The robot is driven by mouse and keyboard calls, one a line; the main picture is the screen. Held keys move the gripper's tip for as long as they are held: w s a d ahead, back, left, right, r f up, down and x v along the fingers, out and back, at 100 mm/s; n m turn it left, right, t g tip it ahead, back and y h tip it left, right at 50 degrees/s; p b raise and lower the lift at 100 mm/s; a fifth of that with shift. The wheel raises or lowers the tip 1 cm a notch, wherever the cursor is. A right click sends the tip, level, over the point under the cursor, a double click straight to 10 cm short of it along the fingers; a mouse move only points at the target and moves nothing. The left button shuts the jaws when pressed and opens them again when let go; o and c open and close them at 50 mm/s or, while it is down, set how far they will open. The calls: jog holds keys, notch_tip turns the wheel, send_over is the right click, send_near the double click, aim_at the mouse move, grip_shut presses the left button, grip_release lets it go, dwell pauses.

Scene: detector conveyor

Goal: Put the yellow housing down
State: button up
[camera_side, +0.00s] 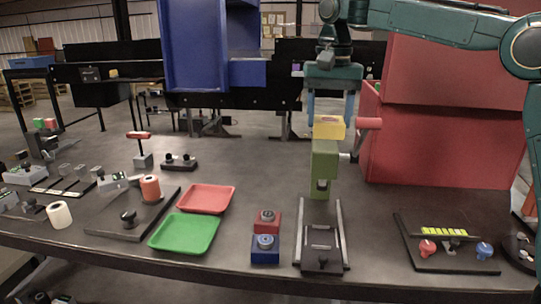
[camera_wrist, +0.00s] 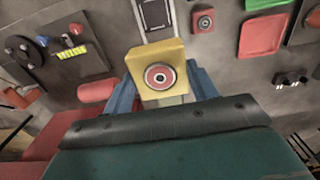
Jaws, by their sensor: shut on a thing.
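The yellow housing (camera_side: 329,127) is a small block held between the blue fingers of my gripper (camera_side: 330,118). In the wrist view the yellow housing (camera_wrist: 140,58) shows a round dark and red disc on its near face, with a blue finger of my gripper (camera_wrist: 162,88) on either side. In the side view it appears directly above an upright green block (camera_side: 322,165); I cannot tell whether the two touch. The green block stands at the far end of a grey rail fixture (camera_side: 321,238).
A red cylinder (camera_side: 368,123) juts out just right of the housing, near a large red bin (camera_side: 430,140). Red (camera_side: 266,217) and blue (camera_side: 265,252) button boxes stand left of the rails. Green (camera_side: 184,234) and red (camera_side: 206,198) trays lie farther left. A dark knob panel (camera_side: 420,256) is at right.

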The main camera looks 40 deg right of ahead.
jog(key=r, duration=0.1)
jog(key=w+d+r, duration=0.1)
jog(key=r, duration=0.1)
jog(key=shift+w+d+r, duration=0.1)
jog(key=shift+w+d, duration=0.15)
jog(key=shift+d, duration=0.05)
jog(key=shift+w+d+r, duration=0.55)
jog(key=shift+d+r, duration=0.35)
jog(key=shift+r, duration=1.1)
jog(key=s+d+f, duration=0.3)
jog(key=d+f, duration=0.1)
jog(key=d, duration=0.6)
jog(key=s+d+f, duration=0.3)
jog(key=d+f, duration=0.1)
jog(key=d, duration=0.5)
send_over(475, 220)
notch_tip(475, 220, down, 6)
jog(key=f, duration=2)
jog(key=shift+d+f, duration=0.1)
jog(key=shift+d, duration=0.1)
jog(key=shift+f, duration=0.1)
jog(key=o, duration=1.1)
jog(key=shift+c, duration=0.2)
